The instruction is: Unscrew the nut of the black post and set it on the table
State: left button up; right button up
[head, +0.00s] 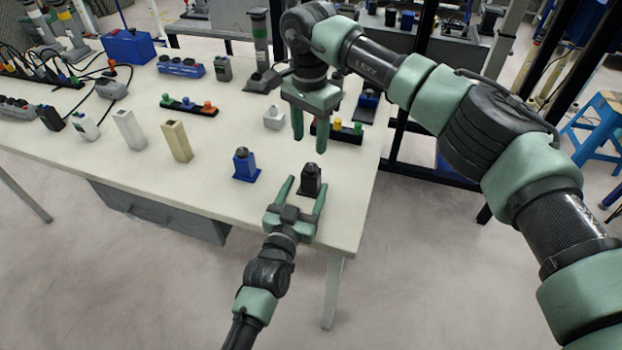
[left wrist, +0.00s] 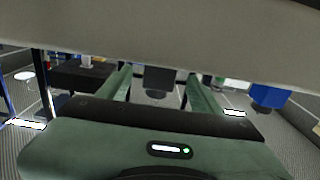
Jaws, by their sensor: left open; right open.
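The black post (head: 311,184) stands upright on its base near the table's right front corner, with its dark nut (head: 311,169) on top. My left gripper (head: 302,188) is open, coming from the front edge, with its fingers on either side of the black post. In the left wrist view, which looks upside down, the dark post (left wrist: 160,78) shows between the two open fingers; contact cannot be told. My right gripper (head: 309,143) is open and empty, pointing down above the table behind the black post.
A blue post (head: 245,168) stands just left of the black post. A rack with coloured knobs (head: 338,131) lies behind.

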aim_at(308, 183)
pick_arm(q)
jog(key=x, duration=0.4)
jog(key=shift+w+d+f, duration=0.1)
jog(key=shift+w+f, duration=0.1)
jog(key=shift+f, duration=0.05)
jog(key=shift+s+r, duration=0.1)
grip_shut()
